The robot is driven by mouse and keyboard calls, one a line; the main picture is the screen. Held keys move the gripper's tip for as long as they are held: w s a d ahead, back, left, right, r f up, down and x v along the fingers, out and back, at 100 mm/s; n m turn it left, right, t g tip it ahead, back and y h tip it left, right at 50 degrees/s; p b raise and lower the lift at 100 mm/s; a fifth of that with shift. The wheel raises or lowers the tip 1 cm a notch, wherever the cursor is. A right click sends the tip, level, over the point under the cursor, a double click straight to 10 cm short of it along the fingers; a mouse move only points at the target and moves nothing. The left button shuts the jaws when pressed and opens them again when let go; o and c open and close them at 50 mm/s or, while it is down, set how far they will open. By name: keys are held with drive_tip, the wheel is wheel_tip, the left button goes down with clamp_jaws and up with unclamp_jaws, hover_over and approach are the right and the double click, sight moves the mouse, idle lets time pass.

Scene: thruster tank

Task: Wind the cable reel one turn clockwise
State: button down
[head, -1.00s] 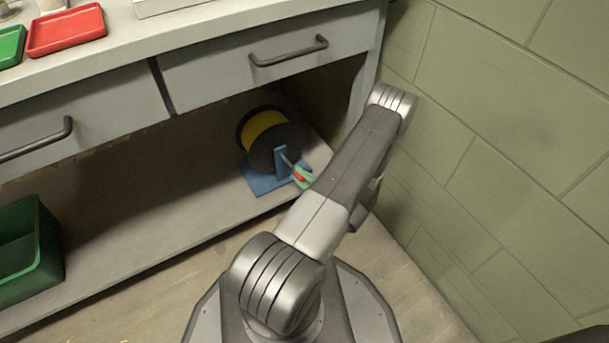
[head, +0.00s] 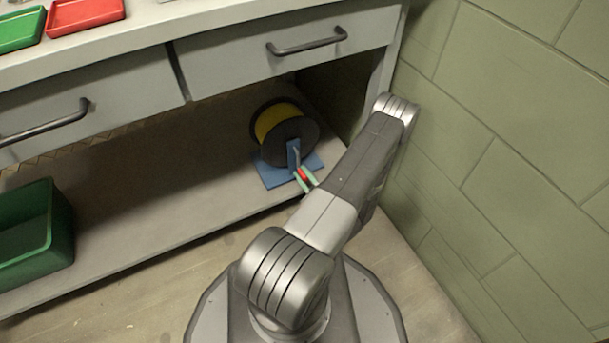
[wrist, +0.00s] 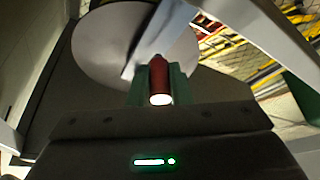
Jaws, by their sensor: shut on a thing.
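The cable reel (head: 292,145) has black flanges and a yellow winding. It stands on a blue base with a blue upright, on the lower shelf under the bench. Its flange (wrist: 100,52) shows as a grey disc in the wrist view. The crank handle (head: 303,175) is a small red grip on a metal arm at the reel's near side. In the wrist view the red handle (wrist: 159,76) sits between two green fingers. My gripper (wrist: 157,84) is shut on this handle. In the head view my arm hides most of the gripper.
A green bin (head: 30,235) stands on the shelf at the left. Drawers with dark handles (head: 308,44) hang above the reel. A green block wall (head: 500,150) is close on the right. Red tray (head: 85,14) and green tray (head: 20,28) lie on the bench top.

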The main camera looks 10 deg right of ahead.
drive_tip(key=c, duration=1.3)
unclamp_jaws()
drive_tip(key=p+v, duration=0.2)
drive_tip(key=v, duration=1.1)
drive_tip(key=shift+s+d+f+p, duration=0.15)
drive_tip(key=shift+s+p, duration=0.25)
